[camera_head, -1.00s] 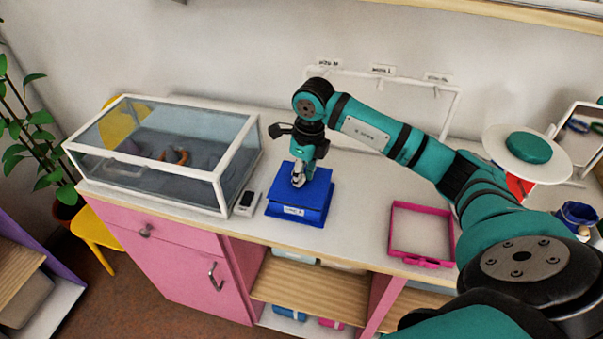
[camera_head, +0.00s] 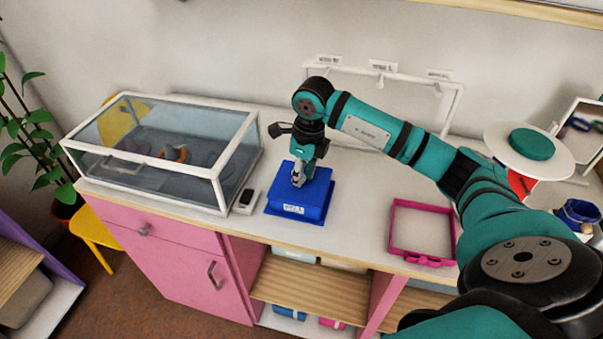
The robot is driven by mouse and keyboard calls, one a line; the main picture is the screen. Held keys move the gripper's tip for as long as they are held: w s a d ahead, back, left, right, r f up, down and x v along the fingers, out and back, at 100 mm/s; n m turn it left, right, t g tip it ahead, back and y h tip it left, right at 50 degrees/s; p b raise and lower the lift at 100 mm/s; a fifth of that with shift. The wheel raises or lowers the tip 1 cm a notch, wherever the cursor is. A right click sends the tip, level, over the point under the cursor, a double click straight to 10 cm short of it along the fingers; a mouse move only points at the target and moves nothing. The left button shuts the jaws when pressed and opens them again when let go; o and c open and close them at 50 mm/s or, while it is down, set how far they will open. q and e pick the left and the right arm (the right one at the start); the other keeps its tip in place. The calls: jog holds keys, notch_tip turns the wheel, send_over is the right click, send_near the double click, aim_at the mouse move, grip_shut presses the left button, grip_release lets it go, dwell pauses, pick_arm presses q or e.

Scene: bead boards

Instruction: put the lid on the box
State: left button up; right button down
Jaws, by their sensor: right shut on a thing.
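A blue box (camera_head: 292,210) with a small white label on its front stands on the white counter, right of the glass tank. A blue lid (camera_head: 318,186) lies over the top of the box; whether it is fully seated all round cannot be told. My right gripper (camera_head: 298,180) reaches down from above and is shut on the lid near its middle. The gripper hides part of the lid's top. My left gripper is not in view.
A glass tank with a white frame (camera_head: 217,176) stands left of the box, with a small white device (camera_head: 245,201) between them. A pink open tray (camera_head: 423,259) lies to the right. Counter is clear between box and tray.

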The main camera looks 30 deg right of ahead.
jog(key=c, duration=0.6)
grip_release()
jog(key=shift+c, duration=0.2)
jog(key=shift+r+p, duration=2.55)
jog(key=shift+r, duration=1.5)
jog(key=shift+c, duration=0.4)
grip_shut()
